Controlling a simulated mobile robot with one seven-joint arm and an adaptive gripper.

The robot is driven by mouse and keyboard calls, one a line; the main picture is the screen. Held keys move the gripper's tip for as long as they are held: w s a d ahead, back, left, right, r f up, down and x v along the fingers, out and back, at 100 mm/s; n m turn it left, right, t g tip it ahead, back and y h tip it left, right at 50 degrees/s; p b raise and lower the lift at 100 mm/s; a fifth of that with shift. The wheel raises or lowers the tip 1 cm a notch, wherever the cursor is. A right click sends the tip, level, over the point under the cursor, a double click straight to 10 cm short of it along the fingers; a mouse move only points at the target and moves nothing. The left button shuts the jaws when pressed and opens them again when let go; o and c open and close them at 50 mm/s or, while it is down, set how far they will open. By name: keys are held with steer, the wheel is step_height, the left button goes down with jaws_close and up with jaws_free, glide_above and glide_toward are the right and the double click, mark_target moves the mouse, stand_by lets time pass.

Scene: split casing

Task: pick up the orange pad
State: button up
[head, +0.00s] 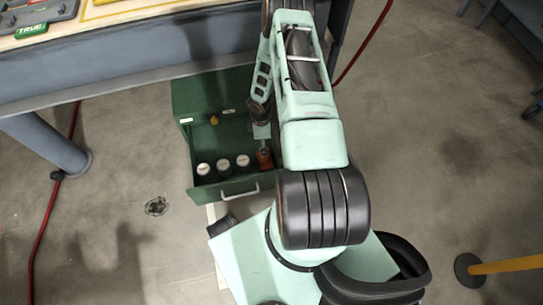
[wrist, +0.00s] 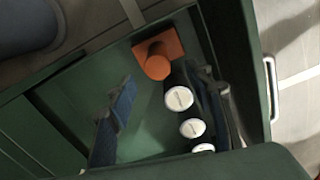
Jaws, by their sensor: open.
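The orange pad (wrist: 174,40) lies in the open green drawer in the wrist view. It is a flat square piece with a round orange knob in front of it in the picture. It also shows in the head view (head: 265,160), partly hidden by my arm. My gripper (wrist: 160,82) is open, with its two dark fingers spread over the drawer and the knob near the gap between their tips. Nothing is held. I cannot tell how far above the pad the fingertips are.
Three white-capped cylinders (wrist: 192,128) stand beside the pad, near the right finger. The drawer (head: 197,194) has walls all round and a handle (head: 240,195). A small yellow-orange item (head: 214,120) shows farther back. A workbench (head: 130,75) stands close behind.

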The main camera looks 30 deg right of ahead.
steer(key=shift+d+f, duration=0.25)
steer(key=shift+f, duration=0.3)
step_height(320, 180, down, 10)
steer(key=b, duration=0.4)
steer(key=shift+f, duration=0.15)
jaws_close()
steer(key=shift+w, duration=0.1)
step_height(320, 180, up, 10)
steer(key=p, duration=0.3)
